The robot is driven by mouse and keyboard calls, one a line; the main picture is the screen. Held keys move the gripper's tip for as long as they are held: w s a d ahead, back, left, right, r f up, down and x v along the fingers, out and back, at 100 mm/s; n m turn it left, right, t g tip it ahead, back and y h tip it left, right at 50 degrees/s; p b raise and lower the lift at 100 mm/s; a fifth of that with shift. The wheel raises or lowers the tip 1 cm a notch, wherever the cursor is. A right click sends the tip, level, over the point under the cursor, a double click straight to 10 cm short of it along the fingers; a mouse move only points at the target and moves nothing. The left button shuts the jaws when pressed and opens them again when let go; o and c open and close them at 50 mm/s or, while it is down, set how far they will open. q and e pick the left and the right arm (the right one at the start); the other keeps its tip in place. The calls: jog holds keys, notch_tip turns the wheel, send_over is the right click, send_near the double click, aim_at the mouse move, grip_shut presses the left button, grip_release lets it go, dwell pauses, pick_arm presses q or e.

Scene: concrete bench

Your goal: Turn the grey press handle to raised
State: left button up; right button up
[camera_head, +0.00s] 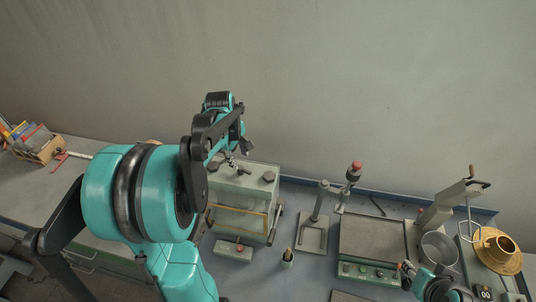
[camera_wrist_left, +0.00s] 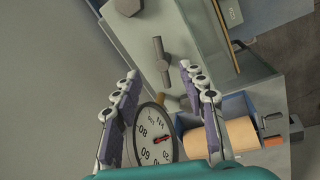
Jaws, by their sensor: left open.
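What looks like the grey press (camera_head: 319,203) stands right of centre in the head view, on a flat base. A grey lever with a red knob (camera_head: 355,166) rises beside its column; I cannot tell for certain that this is the press handle. My left gripper (camera_head: 238,156) is over the pale green-grey box, well left of the press. In the left wrist view its two fingers (camera_wrist_left: 160,112) are apart, with a round dial gauge (camera_wrist_left: 153,138) showing between them. The press is not recognisable in that view. My right gripper (camera_head: 405,268) is small at the lower right, its jaws unclear.
The green-grey box (camera_head: 257,176) has a dark T-shaped handle (camera_wrist_left: 161,48) on top. A flat-topped machine (camera_head: 372,238) and a straw hat (camera_head: 508,262) are to the right.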

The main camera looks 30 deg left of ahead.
aim_at(243, 169)
pick_arm(q)
jog(key=f, duration=0.4)
jog(key=w+f, duration=0.1)
jog(key=f, duration=0.1)
jog(key=shift+f, duration=0.7)
jog(key=shift+b, duration=0.35)
grip_shut()
